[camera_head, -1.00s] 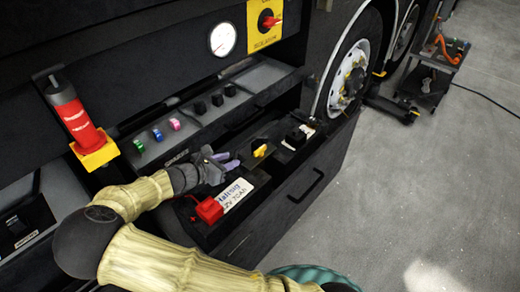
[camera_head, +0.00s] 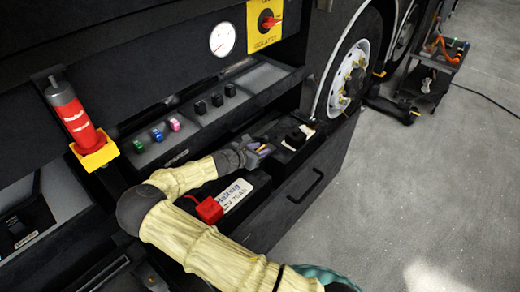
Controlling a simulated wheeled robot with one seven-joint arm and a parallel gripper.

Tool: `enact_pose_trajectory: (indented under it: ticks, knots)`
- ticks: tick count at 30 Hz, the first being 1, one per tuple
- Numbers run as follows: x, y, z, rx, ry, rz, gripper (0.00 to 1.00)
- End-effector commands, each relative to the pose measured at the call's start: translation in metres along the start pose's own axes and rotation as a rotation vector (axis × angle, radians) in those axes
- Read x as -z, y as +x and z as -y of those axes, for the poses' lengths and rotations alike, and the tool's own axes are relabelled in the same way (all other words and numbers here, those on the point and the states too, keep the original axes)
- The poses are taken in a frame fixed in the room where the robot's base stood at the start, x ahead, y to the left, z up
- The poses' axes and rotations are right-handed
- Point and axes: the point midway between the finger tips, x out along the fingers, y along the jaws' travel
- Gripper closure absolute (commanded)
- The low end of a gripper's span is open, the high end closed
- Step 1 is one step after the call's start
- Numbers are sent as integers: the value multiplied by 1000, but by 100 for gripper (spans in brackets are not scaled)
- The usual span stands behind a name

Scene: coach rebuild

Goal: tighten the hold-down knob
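The hold-down knob is the small yellow knob in the open battery drawer; my gripper now covers most of it, with only a small yellowish patch (camera_head: 262,148) showing between the fingers. The battery (camera_head: 236,196) with a white label and a red terminal cover (camera_head: 209,210) lies in the drawer, nearer to me than the gripper.
A black terminal block (camera_head: 296,138) stands just right of my gripper. The drawer front with its handle (camera_head: 306,186) is on the right. A shelf with coloured caps (camera_head: 158,135) and black knobs (camera_head: 216,99) runs behind. A red extinguisher (camera_head: 75,120) stands at left; open floor lies right.

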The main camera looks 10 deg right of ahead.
Motion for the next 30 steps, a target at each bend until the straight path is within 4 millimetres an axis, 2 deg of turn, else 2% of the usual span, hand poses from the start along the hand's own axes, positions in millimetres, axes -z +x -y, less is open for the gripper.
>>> enact_pose_trajectory:
  ticks: [10, 11, 15, 16, 30]
  knots:
    - [0, 6, 0, -1, 0, 0, 67]
    - [0, 6, 0, -1, 0, 0, 71]
    - [0, 6, 0, -1, 0, -1, 99]
    - [0, 6, 0, -1, 0, -1, 100]
    - [2, 7, 0, 66, 29, -5, 100]
